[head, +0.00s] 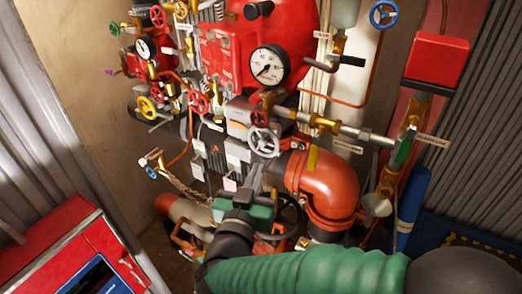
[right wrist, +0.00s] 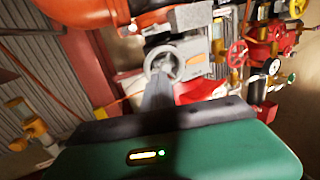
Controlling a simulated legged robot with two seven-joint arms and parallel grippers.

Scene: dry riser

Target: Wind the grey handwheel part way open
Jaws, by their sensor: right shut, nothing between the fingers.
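The grey handwheel (head: 263,142) is a spoked ring in the middle of the head view, in front of a grey housing and left of an orange pipe elbow. It also shows in the right wrist view (right wrist: 149,67), above my fingers. My right gripper (head: 256,170) has a green body and grey fingers. The fingers are shut and empty, pointing up at the wheel from just below it. In the right wrist view the fingertips (right wrist: 158,84) overlap the wheel's lower part; I cannot tell whether they touch it. My left gripper is not in view.
The orange elbow (head: 327,186) is close on the right. A dark handwheel (head: 291,216) lies partly behind my gripper. A white gauge (head: 268,64), red wheels (head: 197,102) and brass valves (head: 324,124) crowd above. A red cabinet (head: 62,250) stands lower left.

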